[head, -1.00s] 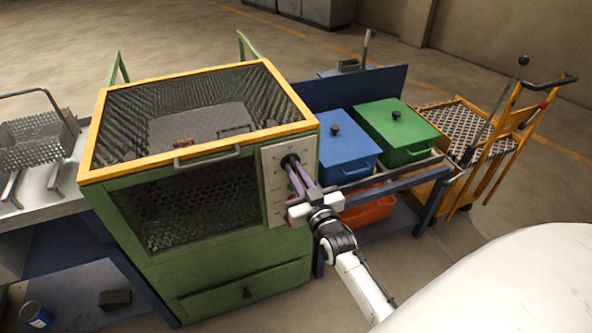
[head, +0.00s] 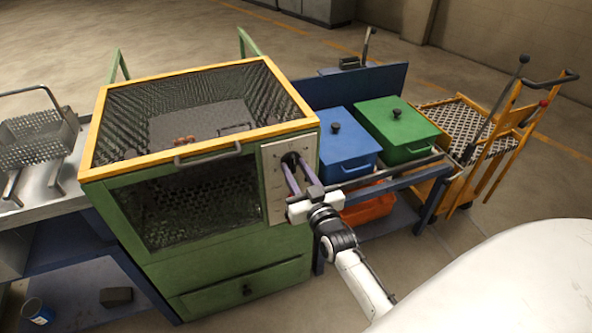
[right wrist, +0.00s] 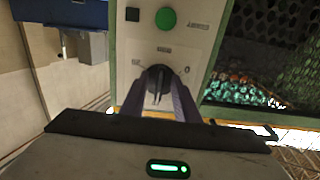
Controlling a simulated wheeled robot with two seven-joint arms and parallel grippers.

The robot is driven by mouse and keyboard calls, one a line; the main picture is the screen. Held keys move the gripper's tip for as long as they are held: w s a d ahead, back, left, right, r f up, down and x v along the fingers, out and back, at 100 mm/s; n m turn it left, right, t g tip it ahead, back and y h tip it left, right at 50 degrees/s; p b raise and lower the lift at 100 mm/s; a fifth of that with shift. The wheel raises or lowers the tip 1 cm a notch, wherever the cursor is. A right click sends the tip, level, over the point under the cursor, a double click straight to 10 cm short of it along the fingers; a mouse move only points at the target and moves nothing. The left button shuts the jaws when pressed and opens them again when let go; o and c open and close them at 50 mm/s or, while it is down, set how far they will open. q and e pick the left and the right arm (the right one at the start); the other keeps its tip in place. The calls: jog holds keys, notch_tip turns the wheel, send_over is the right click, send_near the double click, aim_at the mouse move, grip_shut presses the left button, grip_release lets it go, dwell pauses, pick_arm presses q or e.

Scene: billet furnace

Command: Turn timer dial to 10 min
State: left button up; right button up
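The black timer dial (right wrist: 158,84) is on the pale control panel (head: 272,193) at the furnace's front right corner. In the right wrist view its raised grip points roughly along the picture's vertical. My right gripper (right wrist: 157,92) is at the dial, with one purple-grey finger on each side of it. A gap shows between the fingers and the dial's grip, so the gripper looks open around it. In the head view the right gripper (head: 290,162) reaches the panel's upper part, and its tips partly hide the dial. The panel's markings are too small to read. My left gripper is out of view.
A green button (right wrist: 166,19) and a black square (right wrist: 132,14) share the panel. The furnace (head: 215,255) has a mesh window and a front handle (head: 207,156). Blue (head: 347,150) and green (head: 398,130) lidded boxes stand on the bench to the right, close to my right arm.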

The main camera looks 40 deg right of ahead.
jog(key=shift+s+a, duration=0.1)
jog(key=shift+s, duration=0.2)
jog(key=p+v, duration=0.3)
jog(key=v, duration=0.4)
jog(key=s+a+f+n+g+y, duration=0.2)
jog(key=s+a+f+g+y, duration=0.1)
jog(key=s+a+f, duration=0.4)
jog(key=s+a+f+n+g+y, duration=0.2)
jog(key=s+a+f+g, duration=0.4)
jog(key=s+a, duration=0.4)
jog(key=s+y, duration=0.1)
jog(key=s, duration=0.3)
jog(key=shift+f+n+y, duration=0.4)
